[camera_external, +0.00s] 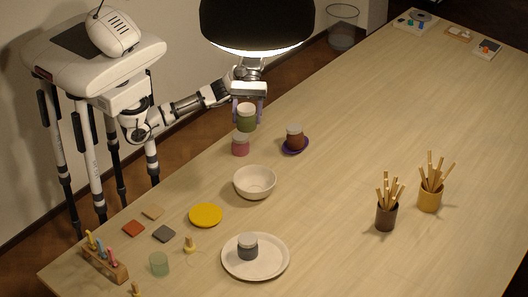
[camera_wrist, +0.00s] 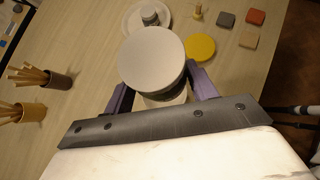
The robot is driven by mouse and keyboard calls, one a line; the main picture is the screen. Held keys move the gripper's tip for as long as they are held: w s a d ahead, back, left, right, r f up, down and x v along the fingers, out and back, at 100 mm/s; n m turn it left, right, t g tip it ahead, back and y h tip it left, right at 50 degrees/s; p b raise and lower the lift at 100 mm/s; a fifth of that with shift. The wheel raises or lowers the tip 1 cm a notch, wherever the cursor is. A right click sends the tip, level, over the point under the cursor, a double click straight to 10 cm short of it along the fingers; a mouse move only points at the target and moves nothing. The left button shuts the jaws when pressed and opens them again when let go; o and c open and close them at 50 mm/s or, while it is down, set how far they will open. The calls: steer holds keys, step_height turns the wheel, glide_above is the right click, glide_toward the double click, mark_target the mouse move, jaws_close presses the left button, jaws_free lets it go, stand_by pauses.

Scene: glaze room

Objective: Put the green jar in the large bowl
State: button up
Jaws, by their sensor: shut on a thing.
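The green jar (camera_external: 247,123), with a pale lid, is between the fingers of my gripper (camera_external: 247,117), which is shut on it. In the wrist view its round lid (camera_wrist: 152,57) fills the middle, between the purple fingers of my gripper (camera_wrist: 162,91). The jar looks upright; how high it is above the table is hard to tell. The large bowl (camera_external: 255,183) is cream and looks empty, below and slightly right of the jar in the external view. In the wrist view the jar hides most of what lies beneath it.
A pink jar (camera_external: 240,145) stands close by the held jar. A brown-red jar (camera_external: 295,138) sits on a purple saucer (camera_external: 304,148). A yellow disc (camera_external: 206,215) and a plate (camera_external: 268,269) with a grey jar (camera_external: 247,246) lie nearer the camera. A black lamp shade (camera_external: 257,22) hangs above.

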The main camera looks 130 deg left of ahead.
step_height(320, 180, down, 19)
steer(key=shift+f+p, duration=0.1)
steer(key=shift+p, duration=0.45)
steer(key=shift+f+b, duration=0.4)
steer(key=shift+b, duration=0.1)
steer(key=shift+f+b, duration=0.25)
steer(key=shift+b, duration=0.15)
steer(key=o, duration=1.3)
steer(key=shift+c, duration=0.2)
steer(key=shift+r, duration=0.1)
